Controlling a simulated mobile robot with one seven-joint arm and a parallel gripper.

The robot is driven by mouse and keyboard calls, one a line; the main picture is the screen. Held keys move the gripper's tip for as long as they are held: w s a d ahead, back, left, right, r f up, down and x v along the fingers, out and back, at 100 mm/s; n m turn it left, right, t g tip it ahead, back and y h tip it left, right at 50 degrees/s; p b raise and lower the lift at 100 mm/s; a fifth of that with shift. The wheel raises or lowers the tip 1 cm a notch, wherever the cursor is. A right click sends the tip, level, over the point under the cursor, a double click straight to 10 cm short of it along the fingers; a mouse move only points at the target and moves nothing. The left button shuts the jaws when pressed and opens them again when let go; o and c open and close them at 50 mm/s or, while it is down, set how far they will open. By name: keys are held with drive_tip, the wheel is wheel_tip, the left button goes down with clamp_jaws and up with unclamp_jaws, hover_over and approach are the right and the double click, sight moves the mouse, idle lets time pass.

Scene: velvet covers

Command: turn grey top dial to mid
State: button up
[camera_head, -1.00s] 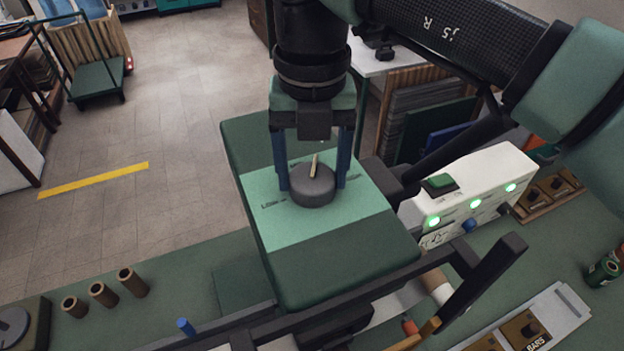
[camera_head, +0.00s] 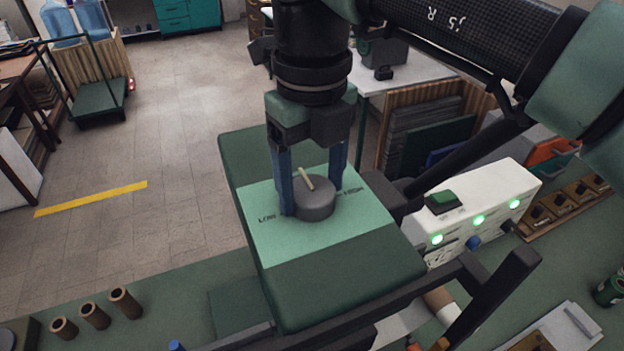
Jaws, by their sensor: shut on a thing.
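The grey top dial (camera_head: 316,204) is a round knob on the light green panel (camera_head: 300,245) of a dark green box (camera_head: 350,285). Its pale pointer bar points up and slightly left in the picture, between a "LOW" mark (camera_head: 267,217) on the left and a "HIGH" mark (camera_head: 352,192) on the right. Any mark between those two is hidden behind the gripper or dial. My gripper (camera_head: 313,192) points down with its blue fingers on either side of the dial, shut on it. The far finger is partly hidden behind the dial.
A white control box (camera_head: 480,210) with green lights and a green button stands right of the green box. Dark bars cross in front. Several brown tubes (camera_head: 95,315) stand at lower left. The floor at left is open, with a yellow stripe (camera_head: 90,199).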

sight(312, 189)
drive_tip(key=shift+r, duration=0.1)
drive_tip(key=o, duration=1.3)
drive_tip(key=shift+r, duration=0.1)
wheel_tip(312, 189, up, 13)
drive_tip(key=p, duration=0.9)
drive_tip(key=shift+p, duration=0.3)
drive_tip(key=shift+f, duration=0.2)
